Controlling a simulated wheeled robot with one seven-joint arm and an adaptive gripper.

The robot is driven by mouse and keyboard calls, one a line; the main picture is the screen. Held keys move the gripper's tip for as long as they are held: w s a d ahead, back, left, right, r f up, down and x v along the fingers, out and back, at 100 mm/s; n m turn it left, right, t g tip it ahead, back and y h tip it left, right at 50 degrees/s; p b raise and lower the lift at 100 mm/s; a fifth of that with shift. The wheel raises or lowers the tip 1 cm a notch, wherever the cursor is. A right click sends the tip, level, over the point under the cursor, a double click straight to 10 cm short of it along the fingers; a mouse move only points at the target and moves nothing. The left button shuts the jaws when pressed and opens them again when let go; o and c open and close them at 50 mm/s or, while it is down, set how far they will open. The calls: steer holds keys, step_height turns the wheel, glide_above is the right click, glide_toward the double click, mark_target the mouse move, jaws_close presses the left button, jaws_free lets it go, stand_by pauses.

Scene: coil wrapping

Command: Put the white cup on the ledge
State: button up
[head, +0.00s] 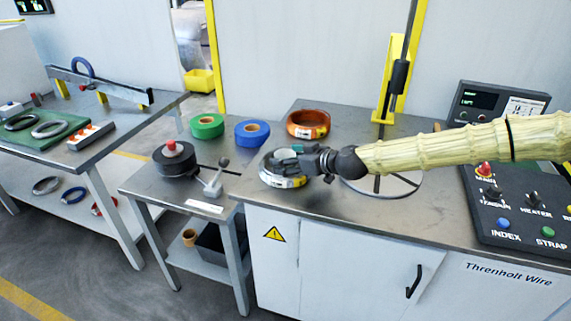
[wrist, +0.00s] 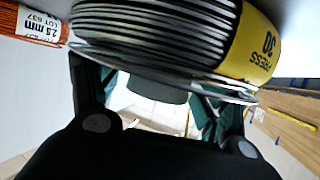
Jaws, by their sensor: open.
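I cannot clearly make out a white cup in either view. My gripper (head: 292,155) is open at the silver wire coil (head: 282,181) on the grey cabinet top. In the wrist view its green-padded fingers stand apart on both sides, close to the coil (wrist: 150,35) with its yellow label. I cannot tell whether they touch it. No ledge can be told for sure.
An orange coil (head: 308,124) lies behind my gripper. Blue (head: 252,133) and green (head: 207,126) tape rolls stand to its left. A control panel (head: 520,215) is at the right. A small tan pot (head: 189,237) is on the lower shelf.

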steer(key=shift+w+a+f, duration=0.2)
steer(key=shift+w+a, duration=0.15)
steer(key=shift+a, duration=0.1)
steer(key=c, duration=1.1)
steer(key=shift+r, duration=0.2)
